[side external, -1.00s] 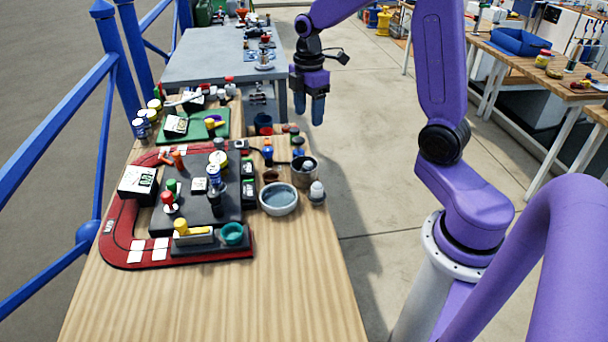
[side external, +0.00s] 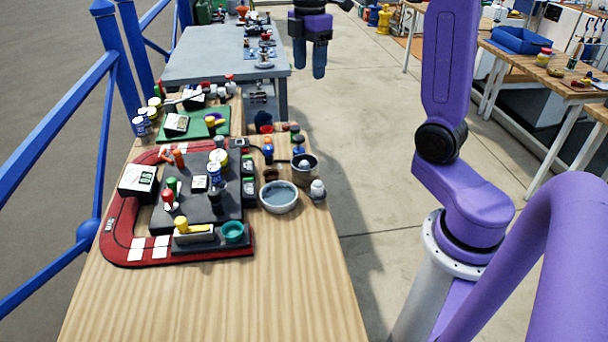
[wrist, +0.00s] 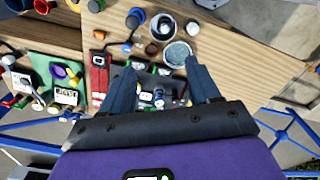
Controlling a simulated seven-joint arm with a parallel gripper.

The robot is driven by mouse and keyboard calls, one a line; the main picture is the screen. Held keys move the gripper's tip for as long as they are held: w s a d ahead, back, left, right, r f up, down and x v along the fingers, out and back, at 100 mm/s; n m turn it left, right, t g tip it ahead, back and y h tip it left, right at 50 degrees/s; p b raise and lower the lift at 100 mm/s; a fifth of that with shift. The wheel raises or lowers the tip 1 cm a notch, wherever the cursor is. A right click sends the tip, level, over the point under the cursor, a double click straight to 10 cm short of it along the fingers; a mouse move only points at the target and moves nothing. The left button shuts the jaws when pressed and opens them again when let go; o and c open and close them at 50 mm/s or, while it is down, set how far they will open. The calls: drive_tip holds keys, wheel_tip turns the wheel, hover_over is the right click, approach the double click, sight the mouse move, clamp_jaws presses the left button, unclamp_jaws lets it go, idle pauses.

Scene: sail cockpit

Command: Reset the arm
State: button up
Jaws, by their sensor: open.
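My gripper (side external: 310,60) hangs high at the top of the side view, fingers pointing down, beyond the far right part of the wooden table (side external: 290,285). It also shows in the wrist view (wrist: 162,85), with its two blue fingers spread apart and nothing between them that I can see held. It is well clear of the objects below. My purple arm stands upright at the right of the side view; its upper part runs out of the frame.
The table bears a red track mat (side external: 120,225), a grey bowl (side external: 279,197), a metal pot (side external: 304,168), a teal cup (side external: 233,233) and a green mat (side external: 203,133). A grey table (side external: 215,62) stands behind. Blue railing (side external: 75,115) runs at left. The floor beside the tables is open.

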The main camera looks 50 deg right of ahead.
drive_tip(key=s+a+f, duration=0.3)
drive_tip(key=s+a, duration=0.2)
drive_tip(key=a, duration=0.4)
drive_tip(key=s+a+f, duration=0.2)
drive_tip(key=s, duration=0.5)
drive_tip(key=s+a+f+m, duration=0.1)
drive_tip(key=s+a+f, duration=0.1)
drive_tip(key=s, duration=0.5)
drive_tip(key=s+a+f, duration=0.2)
drive_tip(key=s+f, duration=0.2)
drive_tip(key=s, duration=0.3)
drive_tip(key=shift+s+m, duration=0.2)
drive_tip(key=shift+m, duration=0.2)
